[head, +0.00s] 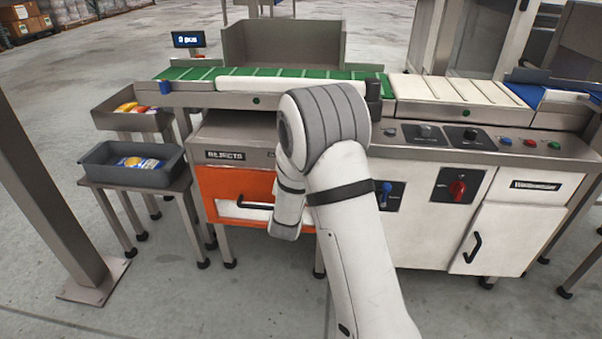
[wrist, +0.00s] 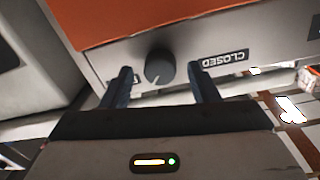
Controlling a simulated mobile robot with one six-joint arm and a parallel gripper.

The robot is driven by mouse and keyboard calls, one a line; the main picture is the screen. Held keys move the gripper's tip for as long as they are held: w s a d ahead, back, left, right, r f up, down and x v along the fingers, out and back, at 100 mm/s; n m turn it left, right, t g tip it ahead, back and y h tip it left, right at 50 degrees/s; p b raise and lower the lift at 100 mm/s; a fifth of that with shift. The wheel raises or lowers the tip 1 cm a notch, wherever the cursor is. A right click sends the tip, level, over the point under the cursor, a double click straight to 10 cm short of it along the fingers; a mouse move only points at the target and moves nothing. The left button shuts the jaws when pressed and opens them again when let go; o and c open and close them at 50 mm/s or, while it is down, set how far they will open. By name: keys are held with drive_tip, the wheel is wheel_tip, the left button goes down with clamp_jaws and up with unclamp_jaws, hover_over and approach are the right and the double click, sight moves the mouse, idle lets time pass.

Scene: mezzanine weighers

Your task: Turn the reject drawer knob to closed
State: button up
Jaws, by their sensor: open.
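In the wrist view the dark round knob (wrist: 159,66) sits on a grey strip beside an orange panel. A small light mark shows near its lower edge. A label reading CLOSED (wrist: 225,59) is to its right, and another label to its left is mostly hidden by a finger. My gripper (wrist: 161,82) is open, with one finger on each side of the knob; I cannot tell whether they touch it. In the head view the orange drawer front (head: 232,183) is below the REJECTS strip (head: 225,155); my arm hides the knob and gripper.
Two grey trays (head: 127,176) with packets stand left of the drawer. A blue knob (head: 384,190), a red knob (head: 457,188) and several buttons are on the machine to the right of my arm. A metal post (head: 50,190) stands at the left.

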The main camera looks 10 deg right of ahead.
drive_tip(key=shift+w+d, duration=0.1)
drive_tip(key=shift+w, duration=0.05)
drive_tip(key=shift+c, duration=0.4)
drive_tip(key=c, duration=0.9)
drive_tip(key=shift+n, duration=0.3)
drive_tip(key=n+p, duration=0.1)
drive_tip(key=n, duration=0.8)
drive_tip(key=n+p, duration=0.1)
drive_tip(key=n, duration=0.7)
drive_tip(key=shift+n+t+y, duration=0.3)
drive_tip(key=shift+n+t, duration=0.1)
